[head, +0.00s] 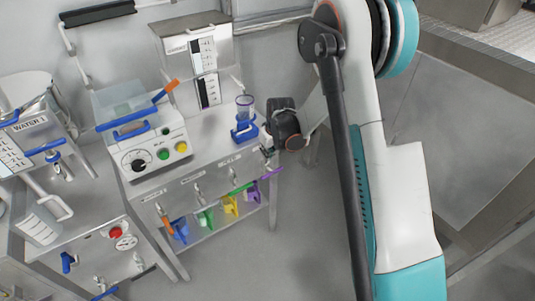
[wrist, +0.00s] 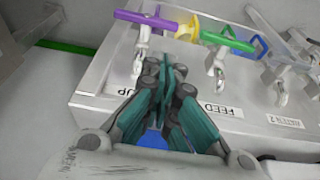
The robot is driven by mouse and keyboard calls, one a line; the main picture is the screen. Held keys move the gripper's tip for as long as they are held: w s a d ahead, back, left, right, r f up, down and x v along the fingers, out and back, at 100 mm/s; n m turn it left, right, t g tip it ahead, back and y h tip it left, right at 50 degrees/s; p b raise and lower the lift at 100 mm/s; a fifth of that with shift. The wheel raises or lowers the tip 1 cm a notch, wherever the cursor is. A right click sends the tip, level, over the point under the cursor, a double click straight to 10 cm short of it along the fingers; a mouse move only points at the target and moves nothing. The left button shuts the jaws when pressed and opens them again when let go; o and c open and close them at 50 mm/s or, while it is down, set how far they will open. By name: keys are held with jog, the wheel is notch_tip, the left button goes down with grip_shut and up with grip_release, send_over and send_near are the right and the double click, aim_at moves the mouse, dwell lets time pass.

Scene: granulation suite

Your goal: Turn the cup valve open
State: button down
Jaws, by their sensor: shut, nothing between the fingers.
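The cup valve (wrist: 142,58) is a metal tap on the bench front, above a label partly hidden by my gripper and reading "UP". Its purple lever (wrist: 145,19) lies crosswise at its far end. In the head view the purple lever (head: 271,173) is at the bench's right end. My gripper (wrist: 166,72) is shut and empty, its teal fingers together just right of the valve body and short of the lever. I cannot tell whether they touch the valve. In the head view my dark wrist (head: 286,124) hides most of the fingers.
The feed valve (wrist: 216,70) with a green lever (wrist: 228,42) stands close on the right. A yellow piece (wrist: 188,29) shows between the levers. A clear cup on a blue stand (head: 244,130) is on the bench top near my wrist. The floor in front is clear.

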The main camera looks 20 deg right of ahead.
jog(key=b, duration=0.4)
send_near(270, 171)
jog(key=a+f, duration=0.1)
jog(key=w+a+f, duration=0.1)
jog(key=f, duration=0.1)
jog(key=w+a+f, duration=0.1)
jog(key=f, duration=0.1)
jog(key=shift+a, duration=0.15)
jog(key=shift+f, duration=0.45)
jog(key=shift+a, duration=0.1)
jog(key=shift+s+h, duration=0.1)
jog(key=shift+h, duration=0.2)
jog(key=shift+f, duration=0.15)
